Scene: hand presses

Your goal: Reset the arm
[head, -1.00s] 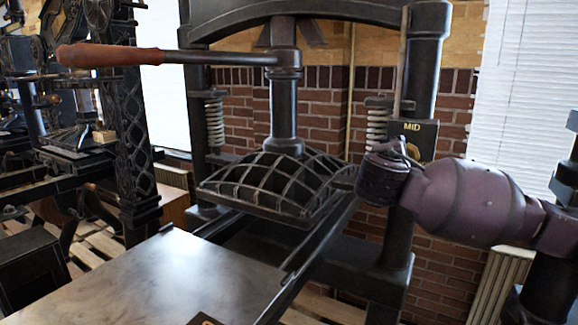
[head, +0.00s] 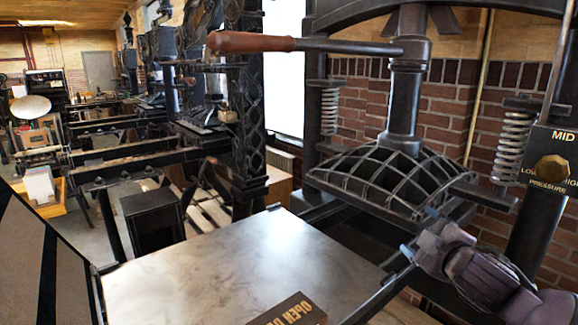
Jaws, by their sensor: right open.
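The press arm is a dark metal lever with a brown wooden handle (head: 250,43). It reaches left from the top of the press's central column (head: 405,95) and lies nearly level. Below the column sits the black ribbed platen (head: 395,180). My right gripper (head: 425,245) is at the lower right, below and in front of the platen's right side, well away from the handle. It is open, with nothing seen between its fingers. My left gripper is not in view.
A flat metal press bed (head: 230,265) fills the lower middle, with a dark lettered block (head: 290,312) at its near edge. A pressure dial (head: 553,168) marked MID is on the right post. Coil springs (head: 508,145) flank the press. More presses stand at the back left.

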